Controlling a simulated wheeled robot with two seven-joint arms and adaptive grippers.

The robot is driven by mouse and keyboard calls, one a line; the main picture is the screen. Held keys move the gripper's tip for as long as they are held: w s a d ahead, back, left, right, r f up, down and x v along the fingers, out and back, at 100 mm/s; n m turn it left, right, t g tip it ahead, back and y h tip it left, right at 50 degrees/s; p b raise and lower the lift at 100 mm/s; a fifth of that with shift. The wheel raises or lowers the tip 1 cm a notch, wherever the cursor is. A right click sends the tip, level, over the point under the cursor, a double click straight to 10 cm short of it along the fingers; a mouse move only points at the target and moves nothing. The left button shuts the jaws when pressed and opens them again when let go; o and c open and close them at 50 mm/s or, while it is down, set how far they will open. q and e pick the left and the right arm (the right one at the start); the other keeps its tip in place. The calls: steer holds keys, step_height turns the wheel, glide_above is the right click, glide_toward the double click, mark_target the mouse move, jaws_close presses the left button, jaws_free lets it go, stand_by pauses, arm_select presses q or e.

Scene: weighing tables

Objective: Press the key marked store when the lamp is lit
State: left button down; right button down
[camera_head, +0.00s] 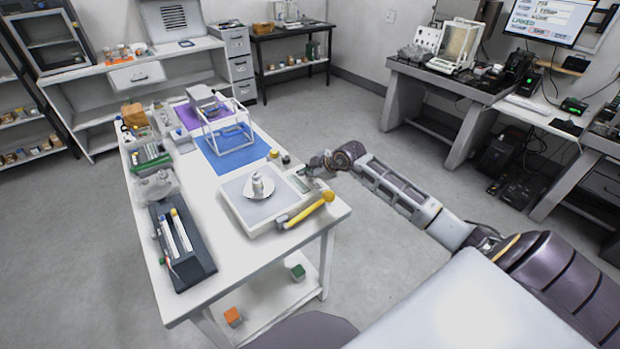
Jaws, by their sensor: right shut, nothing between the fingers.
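A flat white balance (238,197) lies at the near right of the white table (190,277). A small silvery weight or bottle (258,185) stands on its round pan (269,194). A dark key and display strip (299,182) runs along the balance's right side. The store key and the lamp are too small to tell apart here. My right gripper (312,170) is shut and empty, reaching in from the right to the far end of that strip. I cannot tell whether it touches. My left gripper is out of view.
A yellow-handled tool (308,212) lies by the balance's near right edge. A blue mat (232,158) with a white frame (222,125) lies behind the balance. Small dark and yellow pots (280,157) sit near the gripper.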

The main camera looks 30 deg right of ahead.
mark_target(308, 180)
steer(key=shift+r+p, duration=0.55)
steer(key=shift+r, duration=0.1)
steer(key=shift+r+p, duration=2.2)
steer(key=shift+r, duration=0.35)
steer(key=shift+n, duration=0.3)
